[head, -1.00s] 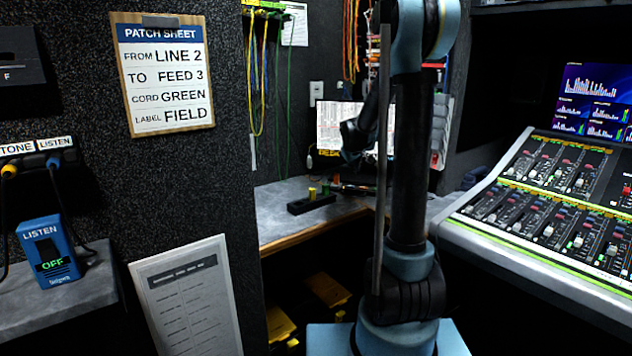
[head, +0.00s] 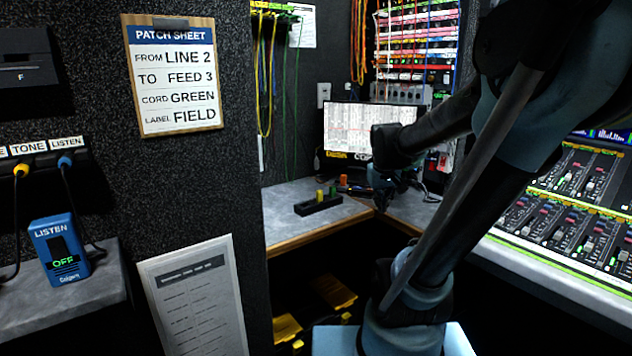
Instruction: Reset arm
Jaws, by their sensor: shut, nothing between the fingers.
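My arm rises from its pale blue base at the lower right of the head view, leans up to the right, and its forearm reaches back left. My gripper (head: 381,199) is small and dark at the end of it, pointing down over the back corner of the counter, in front of the monitor (head: 362,130). It is shut with nothing seen in it. Its fingertips are dark and hard to make out. A black block (head: 318,206) with yellow and green pegs stands on the grey counter (head: 283,225), left of the gripper and apart from it.
A patch bay (head: 415,50) with coloured cords is on the back wall. A mixing console (head: 560,205) is at the right, behind my arm. A patch sheet (head: 175,75) hangs on the dark left wall. A blue listen box (head: 58,252), reading OFF, stands on the left shelf (head: 100,285).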

